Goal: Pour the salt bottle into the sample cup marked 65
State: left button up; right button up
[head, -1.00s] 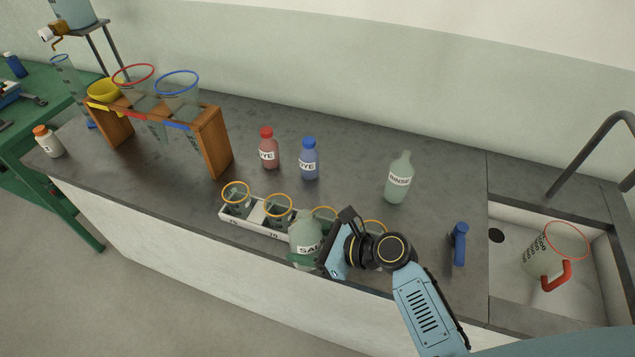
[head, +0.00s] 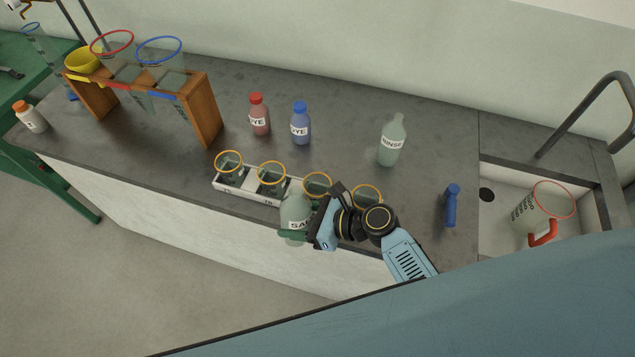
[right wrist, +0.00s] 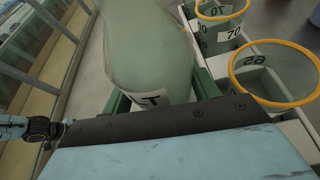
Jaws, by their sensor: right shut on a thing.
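The salt bottle (head: 295,208), pale green with a white label, stands about upright in front of the cup tray. My right gripper (head: 292,234) is shut on it; the right wrist view shows the bottle (right wrist: 150,50) between the green fingers. A white tray (head: 215,186) holds a row of clear cups with orange rims. The third cup from the left (head: 317,186) is partly behind my gripper, its label hidden there. In the right wrist view, the cup beside the one marked 70 (right wrist: 272,80) bears a reversed number, perhaps 65. My left gripper is not in view.
Red (head: 259,116) and blue (head: 300,126) dye bottles and a rinse bottle (head: 392,142) stand behind the tray. A wooden funnel rack (head: 205,115) is at left. A blue-handled object (head: 451,205) lies right, near the sink (head: 497,215) holding a jug (head: 540,210).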

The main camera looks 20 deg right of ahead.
aim_at(292, 218)
jog(key=shift+r+m+g+y+b, duration=0.15)
jog(key=shift+m+g+y+b, duration=0.15)
jog(key=shift+m+y+b, duration=0.4)
jog(key=shift+w+d+r+m+y, duration=0.1)
jog(key=shift+r+m+y, duration=0.05)
jog(key=shift+r+m, duration=0.3)
jog(key=shift+w+d+r+m+y, duration=0.1)
jog(key=shift+r+m+y, duration=0.05)
jog(key=shift+r+m, duration=0.25)
jog(key=shift+r+m+g+y, duration=0.3)
jog(key=shift+r+m, duration=0.15)
jog(key=shift+r, duration=0.1)
jog(key=shift+w+d+b, duration=0.1)
jog(key=shift+b, duration=0.3)
jog(key=shift+r+m, duration=0.1)
jog(key=shift+m, duration=0.2)
jog(key=shift+m+y+b, duration=0.4)
jog(key=shift+b, duration=0.4)
jog(key=shift+s+a+f+m+y+b, duration=0.4)
jog(key=shift+m+b, duration=0.35)
jog(key=shift+b, duration=0.45)
jog(key=shift+s+a+f+m+y+b, duration=0.35)
jog(key=shift+m+b, duration=0.4)
jog(key=shift+b, duration=0.4)
dwell(0.4)
jog(key=shift+r+m+y+b, duration=0.35)
jog(key=shift+r+m+b, duration=0.05)
jog(key=shift+r+m, duration=0.35)
dwell(0.9)
